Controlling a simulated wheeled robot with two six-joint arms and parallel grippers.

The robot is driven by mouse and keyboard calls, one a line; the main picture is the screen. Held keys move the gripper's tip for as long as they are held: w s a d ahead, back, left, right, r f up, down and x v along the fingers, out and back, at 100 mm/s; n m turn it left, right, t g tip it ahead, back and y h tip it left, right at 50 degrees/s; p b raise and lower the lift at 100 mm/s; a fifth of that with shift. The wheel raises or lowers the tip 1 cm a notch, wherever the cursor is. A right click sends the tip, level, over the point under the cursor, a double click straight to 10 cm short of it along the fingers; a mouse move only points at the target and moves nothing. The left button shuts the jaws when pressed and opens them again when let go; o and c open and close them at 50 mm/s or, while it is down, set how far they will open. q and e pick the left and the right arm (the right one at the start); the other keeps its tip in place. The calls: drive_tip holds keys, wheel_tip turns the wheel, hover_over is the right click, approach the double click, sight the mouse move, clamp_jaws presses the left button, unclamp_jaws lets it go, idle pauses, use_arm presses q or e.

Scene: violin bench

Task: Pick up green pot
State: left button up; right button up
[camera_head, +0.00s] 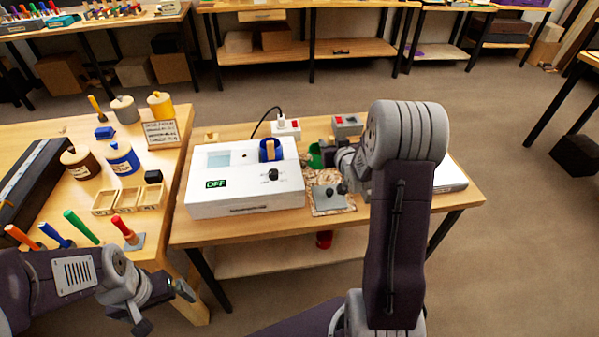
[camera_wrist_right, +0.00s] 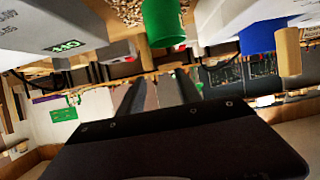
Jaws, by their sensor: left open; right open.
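The green pot (camera_head: 315,156) stands on the middle bench, just right of the white box-shaped device, and is partly hidden in the head view by my right arm. In the right wrist view the green pot (camera_wrist_right: 163,22) is at the top centre, beyond my fingertips. My right gripper (camera_wrist_right: 157,90) is open with nothing between its fingers. In the head view my right gripper (camera_head: 345,162) is close to the pot's right side, mostly covered by my wrist. My left gripper (camera_head: 165,307) is open and empty at the lower left, in front of the left bench.
A blue pot (camera_head: 270,150) with a wooden handle sits on the white device (camera_head: 245,195). A grey plate with dark knobs (camera_head: 329,197) lies in front of the green pot.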

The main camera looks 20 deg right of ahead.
sight(333, 142)
drive_tip(key=w+d+f, duration=0.2)
drive_tip(key=w+f, duration=0.1)
drive_tip(key=shift+w+d, duration=0.2)
drive_tip(key=shift+d, duration=0.15)
drive_tip(key=shift+w+d+f, duration=0.15)
drive_tip(key=shift+w, duration=0.05)
drive_tip(key=x, duration=0.5)
drive_tip(key=shift+f, duration=0.1)
drive_tip(key=shift+s, duration=0.15)
drive_tip(key=c, duration=0.6)
clamp_jaws()
